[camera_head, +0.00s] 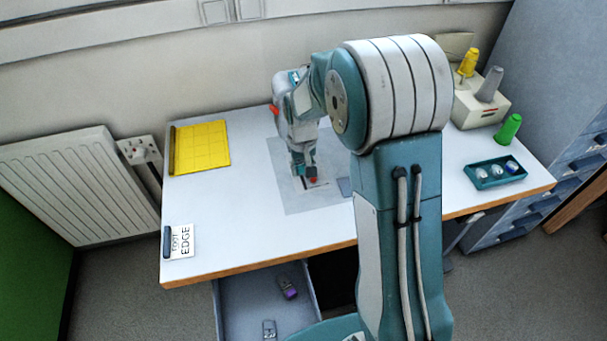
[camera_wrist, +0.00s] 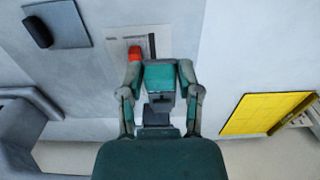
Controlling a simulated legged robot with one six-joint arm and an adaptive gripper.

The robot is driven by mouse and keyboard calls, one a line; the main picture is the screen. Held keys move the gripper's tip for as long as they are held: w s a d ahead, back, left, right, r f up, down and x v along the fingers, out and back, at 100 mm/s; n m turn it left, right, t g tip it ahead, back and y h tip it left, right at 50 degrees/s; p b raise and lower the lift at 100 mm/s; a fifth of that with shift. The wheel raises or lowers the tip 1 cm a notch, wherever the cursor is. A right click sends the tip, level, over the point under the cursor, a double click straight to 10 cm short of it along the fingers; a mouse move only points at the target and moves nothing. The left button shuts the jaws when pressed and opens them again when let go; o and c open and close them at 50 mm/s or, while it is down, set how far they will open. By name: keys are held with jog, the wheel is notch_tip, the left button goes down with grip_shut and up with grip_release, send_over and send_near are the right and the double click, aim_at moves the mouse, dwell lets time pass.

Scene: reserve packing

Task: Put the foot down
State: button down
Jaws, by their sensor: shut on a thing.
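My gripper (camera_head: 303,172) points down low over the middle of the table, and its fingers also show in the wrist view (camera_wrist: 160,66). It is shut on the foot; a red part (camera_head: 313,180) shows at the fingertips, also in the wrist view (camera_wrist: 135,53). The rest of the foot is hidden by the fingers. Just beyond the tips is a pale card (camera_wrist: 110,22) with small print and a dark bar. I cannot tell whether the foot touches the surface.
A grey mat (camera_head: 290,201) lies under my gripper. A yellow mat (camera_head: 205,145) and a "FOOT EDGE" card (camera_head: 183,252) lie left. An open drawer (camera_head: 237,307) holds small items.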

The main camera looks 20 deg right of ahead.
aim_at(303, 162)
jog(key=w+f, duration=0.1)
jog(key=f, duration=0.1)
jog(key=w+d+f, duration=0.1)
jog(key=w+f, duration=0.1)
jog(key=shift+w, duration=0.1)
jog(key=shift+f, duration=1.45)
jog(key=shift+f, duration=0.1)
